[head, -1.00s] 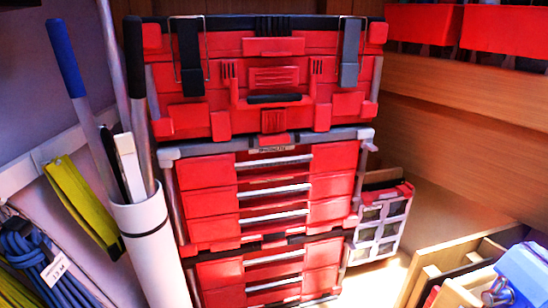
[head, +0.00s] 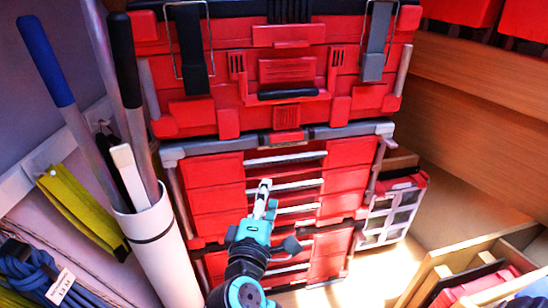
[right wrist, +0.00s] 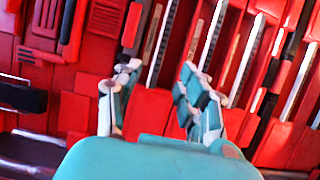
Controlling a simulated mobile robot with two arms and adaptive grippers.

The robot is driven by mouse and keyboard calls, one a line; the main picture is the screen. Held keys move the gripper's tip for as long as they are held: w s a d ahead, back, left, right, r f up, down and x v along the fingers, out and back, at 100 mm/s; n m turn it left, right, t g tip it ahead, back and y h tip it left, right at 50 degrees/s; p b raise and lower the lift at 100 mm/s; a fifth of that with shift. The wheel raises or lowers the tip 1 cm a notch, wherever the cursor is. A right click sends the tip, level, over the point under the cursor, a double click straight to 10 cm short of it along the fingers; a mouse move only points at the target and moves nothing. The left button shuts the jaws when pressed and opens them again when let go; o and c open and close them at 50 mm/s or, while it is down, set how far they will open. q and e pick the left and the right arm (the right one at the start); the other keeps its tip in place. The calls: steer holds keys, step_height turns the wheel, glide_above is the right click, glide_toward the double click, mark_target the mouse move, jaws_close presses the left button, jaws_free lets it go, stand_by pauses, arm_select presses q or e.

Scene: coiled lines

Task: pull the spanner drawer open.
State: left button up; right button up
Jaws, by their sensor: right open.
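A red tool chest (head: 215,168) has several stacked drawers with long silver handles, all looking shut. I cannot tell from any label which one is the spanner drawer. My right gripper (head: 264,190) is in front of the upper drawer stack and hides part of the handles (head: 285,184) behind it. In the right wrist view the right gripper (right wrist: 158,76) is open, its two fingers apart with nothing between them. The handles (right wrist: 207,45) run past it there, and I cannot tell whether a fingertip touches one. My left gripper is not in view.
A white tube (head: 158,240) with long poles stands close on the left, beside yellow straps (head: 75,205) and coiled blue rope (head: 40,265). A grey-framed organiser (head: 390,215) is at the chest's right. A wooden box (head: 440,258) is at lower right.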

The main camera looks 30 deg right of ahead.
mark_target(275, 163)
steer(key=p+x, duration=0.3)
steer(key=x, duration=0.8)
steer(key=shift+w+d+f, duration=0.1)
steer(key=shift+w+d, duration=0.1)
steer(key=shift+d, duration=0.05)
steer(key=shift+w+d, duration=0.15)
steer(key=shift+w, duration=0.15)
jaws_close()
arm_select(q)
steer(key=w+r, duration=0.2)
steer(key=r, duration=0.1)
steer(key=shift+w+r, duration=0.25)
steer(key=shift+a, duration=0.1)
